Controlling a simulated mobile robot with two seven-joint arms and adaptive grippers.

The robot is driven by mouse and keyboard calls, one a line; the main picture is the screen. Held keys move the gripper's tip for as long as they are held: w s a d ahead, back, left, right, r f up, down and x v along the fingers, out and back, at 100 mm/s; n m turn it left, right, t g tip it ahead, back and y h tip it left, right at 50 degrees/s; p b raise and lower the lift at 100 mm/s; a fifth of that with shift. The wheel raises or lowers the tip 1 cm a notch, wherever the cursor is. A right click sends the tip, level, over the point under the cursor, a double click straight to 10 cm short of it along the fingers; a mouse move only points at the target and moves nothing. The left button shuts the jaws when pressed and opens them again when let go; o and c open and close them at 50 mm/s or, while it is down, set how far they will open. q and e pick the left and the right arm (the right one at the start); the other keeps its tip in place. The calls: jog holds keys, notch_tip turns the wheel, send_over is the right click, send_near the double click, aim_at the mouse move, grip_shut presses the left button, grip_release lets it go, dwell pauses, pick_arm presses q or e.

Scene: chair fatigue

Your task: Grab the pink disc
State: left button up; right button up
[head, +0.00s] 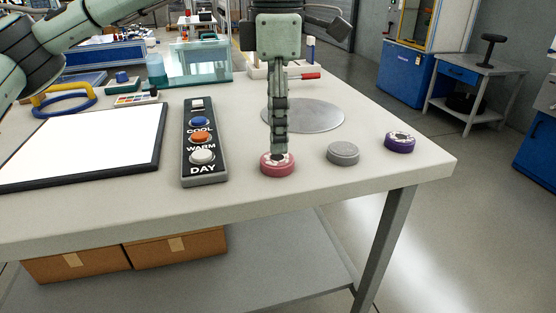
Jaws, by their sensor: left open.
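The pink disc (277,168) lies on the table near its front edge, right of the button panel. My left gripper (279,150) points straight down over the disc, with its fingertips at or just above the disc's top. It is seen edge-on, so the gap between the fingers is hidden, and I cannot tell whether the tips touch the disc. The gripper is open. My right gripper is not in view.
A grey disc (343,154) and a purple disc (400,142) lie to the right. A button panel (205,176) and a white lit panel (80,145) lie to the left. A round metal plate (318,115) lies behind. The table's front strip (240,210) is clear.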

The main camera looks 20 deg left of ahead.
aim_at(276, 157)
pick_arm(q)
notch_tip(276, 157, down, 5)
jog(key=shift+r, duration=0.15)
jog(key=c, duration=1.2)
jog(key=shift+c, duration=0.4)
jog(key=shift+r, duration=0.15)
